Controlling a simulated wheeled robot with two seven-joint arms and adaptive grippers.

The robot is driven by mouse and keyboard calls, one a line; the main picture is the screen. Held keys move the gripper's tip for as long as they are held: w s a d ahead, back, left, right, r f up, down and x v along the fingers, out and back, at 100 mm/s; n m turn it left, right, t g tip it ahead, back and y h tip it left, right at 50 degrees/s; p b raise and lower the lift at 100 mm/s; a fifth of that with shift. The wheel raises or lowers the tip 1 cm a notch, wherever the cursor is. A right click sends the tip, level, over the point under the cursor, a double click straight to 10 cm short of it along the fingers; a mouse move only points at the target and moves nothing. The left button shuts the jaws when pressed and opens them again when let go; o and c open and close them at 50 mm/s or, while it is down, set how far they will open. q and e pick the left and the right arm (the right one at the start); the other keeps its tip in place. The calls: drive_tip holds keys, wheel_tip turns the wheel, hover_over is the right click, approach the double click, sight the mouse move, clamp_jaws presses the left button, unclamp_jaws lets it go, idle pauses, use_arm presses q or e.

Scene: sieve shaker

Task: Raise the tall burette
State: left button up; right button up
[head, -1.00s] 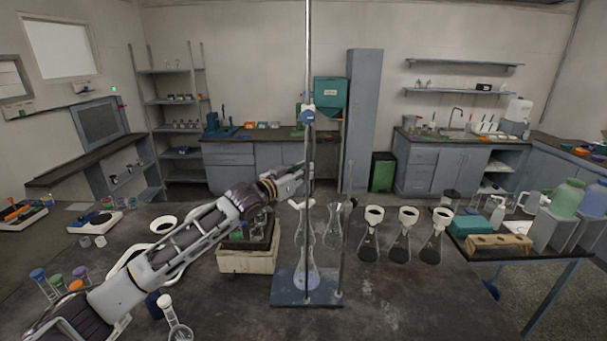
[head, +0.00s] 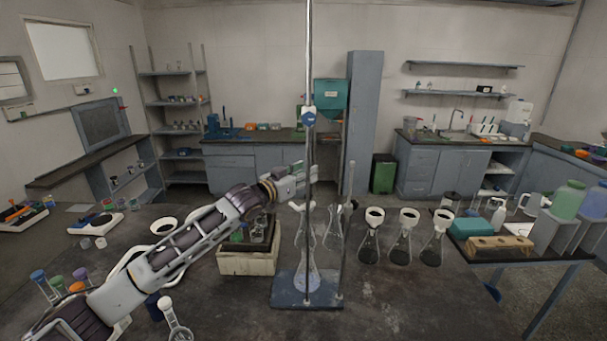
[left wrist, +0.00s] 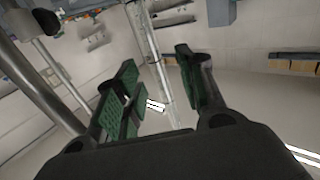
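A tall, thin upright column (head: 308,60) rises from a blue-grey stand base (head: 290,300) past the top of the head view; I cannot clearly separate burette from stand rod there. A blue knob (head: 308,117) sits partway up it. Glass vessels (head: 305,235) stand around its lower part. My left gripper (head: 300,180) is at the column, below the knob. In the left wrist view my left gripper (left wrist: 158,88) has its green-padded fingers apart, with a clear upright tube (left wrist: 150,55) seen in the gap; contact is not visible. My right gripper is not in view.
A second, shorter rod (head: 346,210) stands at the right of the base. Several dark-filled flasks with funnels (head: 405,235) stand right of it. A cream box (head: 247,262) sits under my left forearm. The front right of the bench is clear.

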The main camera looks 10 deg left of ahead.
use_arm(q)
drive_tip(key=v, duration=0.6)
idle(0.5)
drive_tip(key=s+a+r, duration=0.2)
drive_tip(key=s+r, duration=0.2)
drive_tip(key=r, duration=0.3)
drive_tip(key=shift+s+a, duration=0.2)
idle(0.5)
drive_tip(key=shift+f, duration=0.15)
idle(0.4)
